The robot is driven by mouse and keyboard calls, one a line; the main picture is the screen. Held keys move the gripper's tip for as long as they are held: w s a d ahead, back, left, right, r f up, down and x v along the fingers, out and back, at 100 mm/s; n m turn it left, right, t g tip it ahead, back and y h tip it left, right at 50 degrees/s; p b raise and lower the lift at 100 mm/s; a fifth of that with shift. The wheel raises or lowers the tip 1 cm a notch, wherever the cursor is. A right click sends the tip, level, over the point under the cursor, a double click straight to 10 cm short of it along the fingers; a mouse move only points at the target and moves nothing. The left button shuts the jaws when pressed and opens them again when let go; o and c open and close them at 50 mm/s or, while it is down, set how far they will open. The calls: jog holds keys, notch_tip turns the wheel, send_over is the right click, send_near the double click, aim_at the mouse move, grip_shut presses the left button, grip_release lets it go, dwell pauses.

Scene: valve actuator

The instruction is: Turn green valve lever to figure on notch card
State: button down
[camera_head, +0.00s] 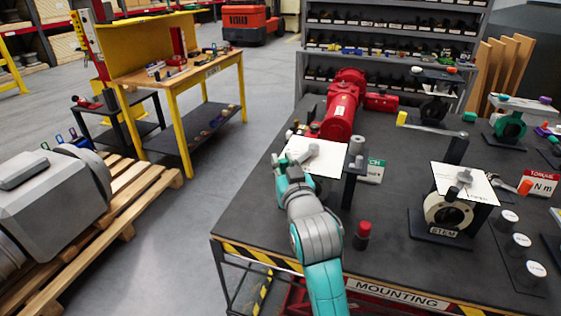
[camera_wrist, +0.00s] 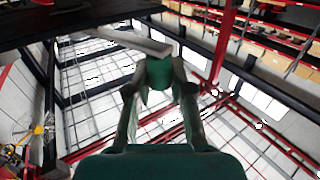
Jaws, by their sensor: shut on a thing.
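My gripper (camera_wrist: 158,85) is shut on the green grip (camera_wrist: 158,72) of a lever, which shows between the fingertips in the wrist view. A grey lever bar (camera_wrist: 125,40) runs from the grip to the upper left. In the head view, my gripper (camera_head: 281,169) is at the left edge of a white dial plate (camera_head: 328,160) with a grey hub (camera_head: 313,150) on top. The green grip is hidden there. A green and white card (camera_head: 373,171) ending in "CH" stands right of the plate, partly hidden by a dark post. I cannot read a figure on it.
A STEM valve (camera_head: 447,212) with a white plate and an orange-tipped lever stands to the right. A red-capped item (camera_head: 363,229) stands near the front edge. A red actuator (camera_head: 342,105) lies behind. The front middle of the dark bench (camera_head: 395,255) is clear.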

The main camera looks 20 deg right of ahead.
jog(key=shift+d, duration=0.15)
jog(key=c, duration=1)
grip_release()
jog(key=s, duration=0.8)
jog(key=s+a, duration=0.1)
jog(key=s, duration=0.3)
jog(key=shift+w, duration=0.1)
